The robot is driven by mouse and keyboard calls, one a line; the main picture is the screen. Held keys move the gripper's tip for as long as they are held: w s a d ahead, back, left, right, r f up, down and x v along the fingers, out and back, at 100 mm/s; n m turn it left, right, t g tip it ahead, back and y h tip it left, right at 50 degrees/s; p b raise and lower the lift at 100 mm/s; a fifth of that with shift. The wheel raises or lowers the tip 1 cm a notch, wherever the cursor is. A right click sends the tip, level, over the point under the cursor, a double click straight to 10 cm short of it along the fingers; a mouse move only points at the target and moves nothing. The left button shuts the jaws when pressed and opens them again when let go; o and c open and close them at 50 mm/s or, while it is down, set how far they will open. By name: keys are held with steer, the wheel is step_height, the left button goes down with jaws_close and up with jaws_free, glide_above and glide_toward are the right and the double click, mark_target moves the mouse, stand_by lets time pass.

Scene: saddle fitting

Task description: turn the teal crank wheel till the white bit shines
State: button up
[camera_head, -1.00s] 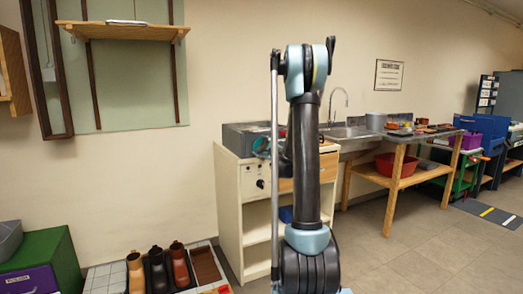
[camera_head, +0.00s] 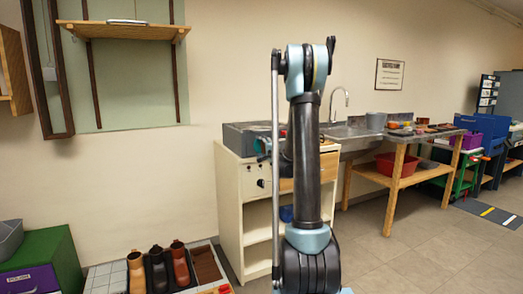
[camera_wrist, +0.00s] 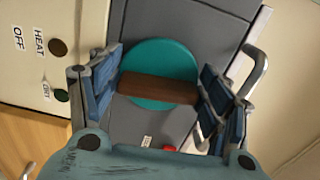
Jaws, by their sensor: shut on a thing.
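The teal crank wheel (camera_wrist: 160,72) is a round disc with a brown bar (camera_wrist: 158,88) across it, on a grey box. My gripper (camera_wrist: 160,90) has its blue-padded fingers on either side of the bar, shut on it. A small white patch with dark marks (camera_wrist: 147,141) is below the wheel in the wrist view. I cannot tell whether it is the white bit, and I see no shining.
A cream panel (camera_wrist: 50,72) marked HEAT OFF has dark round knobs or lamps. A metal handle (camera_wrist: 257,70) curves close to my right finger. A red button (camera_wrist: 169,148) is below. The cream cabinet (camera_head: 229,190) stands beside the sink bench (camera_head: 388,190).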

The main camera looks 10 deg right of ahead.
stand_by(0.4)
steer(key=o, duration=0.9)
steer(key=shift+w+d+f, duration=0.1)
steer(key=v, duration=1.2)
